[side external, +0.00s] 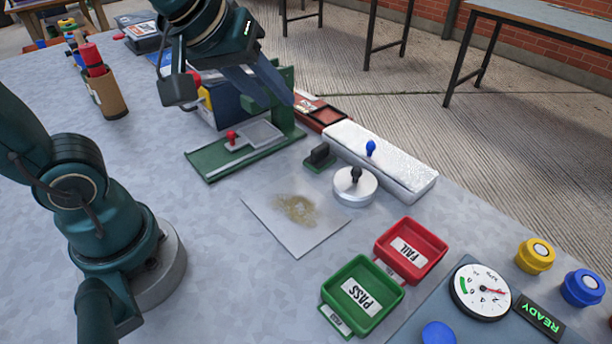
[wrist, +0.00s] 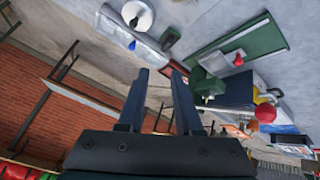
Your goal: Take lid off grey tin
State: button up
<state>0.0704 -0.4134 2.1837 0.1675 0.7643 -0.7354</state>
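The grey tin (side external: 350,194) is a low round can on the table, right of centre in the side view. Its lid (side external: 345,180) is on top and has a black knob (side external: 356,174). In the wrist view the tin (wrist: 146,18) is at the top edge, partly cut off. My gripper (wrist: 160,72) is open, with nothing between its two fingers. In the side view my gripper is high, up and left of the tin, above the green stand, and well apart from the tin.
A long white box (side external: 395,170) with a blue knob stands just behind the tin. A small dark block on a green base (side external: 319,158) is close on its left. A paper with powder (side external: 300,240) lies in front. Red (side external: 420,235) and green (side external: 380,285) trays stand at right.

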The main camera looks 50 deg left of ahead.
jog(key=w+d+f+n, duration=0.1)
jog(key=w+d+n, duration=0.1)
jog(key=w, duration=0.3)
jog(key=g, duration=0.1)
send_over(356, 170)
jog(key=s, duration=0.2)
notch_tip(356, 170, down, 7)
notch_tip(356, 170, down, 4)
jog(key=shift+s+d+r+m+g, duration=0.1)
jog(key=shift+d+r+m+g, duration=0.15)
jog(key=shift+g, duration=0.45)
jog(key=shift+x, duration=2.5)
jog(key=shift+a, duration=0.1)
grip_shut()
